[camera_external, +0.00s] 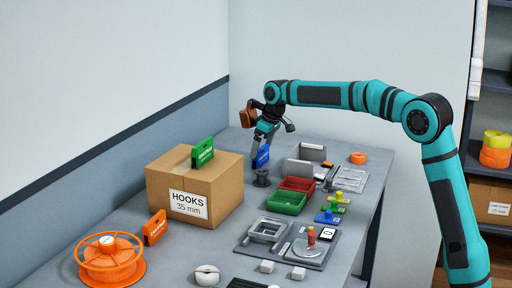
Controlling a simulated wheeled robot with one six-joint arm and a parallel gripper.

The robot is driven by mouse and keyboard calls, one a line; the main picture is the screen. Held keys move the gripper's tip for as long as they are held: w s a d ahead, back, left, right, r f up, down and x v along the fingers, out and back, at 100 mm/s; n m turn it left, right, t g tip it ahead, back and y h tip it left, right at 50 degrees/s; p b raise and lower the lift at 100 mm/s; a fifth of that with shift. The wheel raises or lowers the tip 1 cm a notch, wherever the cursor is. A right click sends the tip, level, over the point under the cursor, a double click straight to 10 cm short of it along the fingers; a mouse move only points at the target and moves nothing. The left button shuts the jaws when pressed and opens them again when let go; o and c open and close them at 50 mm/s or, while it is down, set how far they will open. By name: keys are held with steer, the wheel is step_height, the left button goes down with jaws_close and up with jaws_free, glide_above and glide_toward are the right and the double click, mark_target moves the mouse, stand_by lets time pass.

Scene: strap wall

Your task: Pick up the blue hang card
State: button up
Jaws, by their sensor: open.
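The blue hang card (261,157) stands upright in a small dark round base (261,178) toward the back of the grey table. My gripper (262,141) points down just above and beside the card, at its upper edge. Its jaws are open. The fingertips overlap the card's top in this view, so I cannot tell whether they straddle it or touch it.
A cardboard box (194,189) with a green hang card (203,153) on top stands left of the blue card. Red (297,184) and green (287,203) bins and a grey holder (300,168) stand to the right. An orange card (155,227) and orange reel (108,262) are in front.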

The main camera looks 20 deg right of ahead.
steer(key=shift+x, duration=1.15)
steer(key=shift+c, duration=0.2)
steer(key=c, duration=0.6)
steer(key=shift+c, duration=0.2)
